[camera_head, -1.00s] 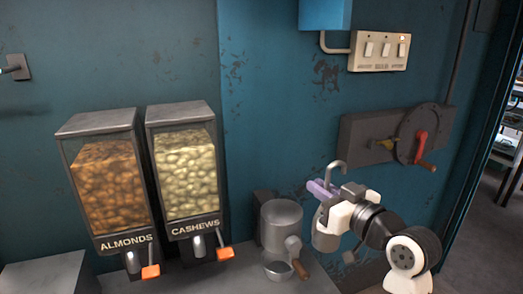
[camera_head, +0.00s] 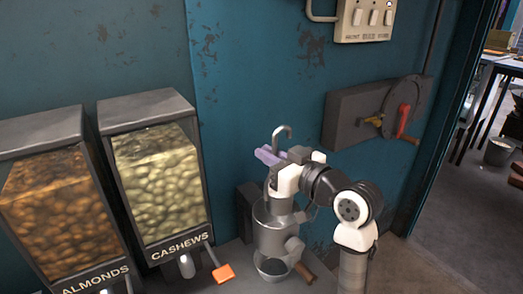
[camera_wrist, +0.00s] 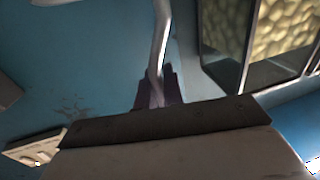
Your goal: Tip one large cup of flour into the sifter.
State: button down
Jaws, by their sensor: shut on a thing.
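My gripper (camera_head: 268,156), with purple fingers, is shut on the hooked metal handle (camera_head: 282,132) of the large cup (camera_head: 281,194). The handle also shows in the wrist view (camera_wrist: 161,45), running between the purple fingers (camera_wrist: 150,92). The cup hangs roughly upright below the gripper, over or just in front of the top of the sifter (camera_head: 270,236); I cannot tell whether they touch. The sifter is a grey metal cylinder with a wooden-gripped crank (camera_head: 305,272) at lower right. Its opening is hidden behind the cup and gripper. Flour inside the cup cannot be seen.
A metal bowl (camera_head: 272,267) sits under the sifter. The cashew dispenser (camera_head: 158,180) and almond dispenser (camera_head: 62,205) stand to the left. A grey wall box with a red-handled wheel (camera_head: 403,120) is to the right. A switch panel (camera_head: 366,18) is above.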

jog(key=w+f+m+g+h+p, duration=0.1)
jog(key=w+f+m+g+p, duration=0.1)
jog(key=p, duration=0.2)
jog(key=shift+w+f+p, duration=0.25)
jog(key=shift+w+p, duration=0.05)
jog(key=shift+p, duration=0.05)
jog(key=shift+f, duration=0.1)
dwell(0.4)
jog(key=shift+w+m+h+p, duration=0.3)
jog(key=shift+h+p, duration=0.1)
jog(key=shift+p, duration=0.25)
jog(key=shift+w+d+f+m+g+h+p, duration=0.15)
jog(key=shift+w+m+g+p, duration=0.1)
jog(key=shift+w+g, duration=0.15)
jog(key=shift+w+a+f+m+g+h+p, duration=0.15)
jog(key=shift+w+m+g, duration=0.1)
jog(key=shift+g, duration=0.25)
jog(key=shift+d, duration=0.1)
